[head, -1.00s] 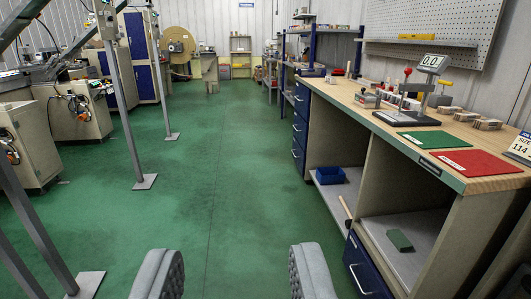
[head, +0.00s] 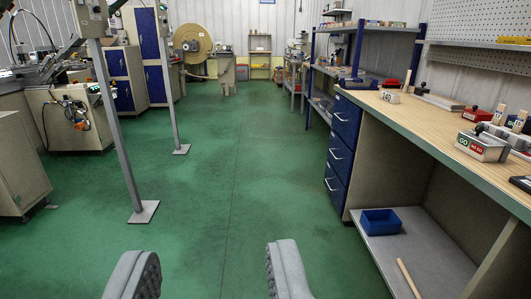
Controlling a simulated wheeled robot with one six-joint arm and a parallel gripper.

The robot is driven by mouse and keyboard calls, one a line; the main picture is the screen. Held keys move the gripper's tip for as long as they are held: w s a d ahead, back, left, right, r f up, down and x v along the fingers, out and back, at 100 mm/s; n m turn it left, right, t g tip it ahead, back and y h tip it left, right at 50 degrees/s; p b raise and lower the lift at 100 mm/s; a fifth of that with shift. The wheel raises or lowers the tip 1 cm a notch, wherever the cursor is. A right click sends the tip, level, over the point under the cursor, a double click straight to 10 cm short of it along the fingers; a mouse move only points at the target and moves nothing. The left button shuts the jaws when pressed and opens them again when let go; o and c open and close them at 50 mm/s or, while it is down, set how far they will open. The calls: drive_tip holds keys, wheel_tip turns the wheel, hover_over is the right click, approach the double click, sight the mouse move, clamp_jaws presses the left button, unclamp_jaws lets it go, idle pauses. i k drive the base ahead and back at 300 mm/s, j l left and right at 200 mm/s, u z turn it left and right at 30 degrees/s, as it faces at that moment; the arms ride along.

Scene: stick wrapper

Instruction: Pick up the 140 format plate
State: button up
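A small white sign reading 140 (head: 390,96) stands on the wooden bench top at the right. A flat grey plate with a dark knob (head: 440,101) lies just right of the sign; I cannot tell for sure that it is the 140 format plate. My gripper (head: 209,262) shows as two grey ribbed fingers at the bottom edge. They are wide apart, with only green floor between them. The gripper is far from the sign and the plate and touches nothing.
The bench (head: 440,140) runs along the right. It carries a GO/NO GO gauge block (head: 482,146) and a red block (head: 477,115). A blue bin (head: 380,222) sits on its lower shelf. Grey posts (head: 118,130) and machines stand left. The green floor aisle ahead is clear.

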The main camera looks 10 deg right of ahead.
sight(391, 97)
drive_tip(key=i, duration=0.85)
drive_tip(key=i+z, duration=0.15)
drive_tip(key=i, duration=0.7)
drive_tip(key=i+z, duration=0.35)
drive_tip(key=i, duration=0.2)
drive_tip(key=i+z, duration=0.35)
drive_tip(key=i, duration=0.25)
drive_tip(key=i+j+z, duration=0.35)
drive_tip(key=i, duration=0.15)
drive_tip(key=i+l+z, duration=0.2)
drive_tip(key=i, duration=0.45)
drive_tip(key=j, duration=0.1)
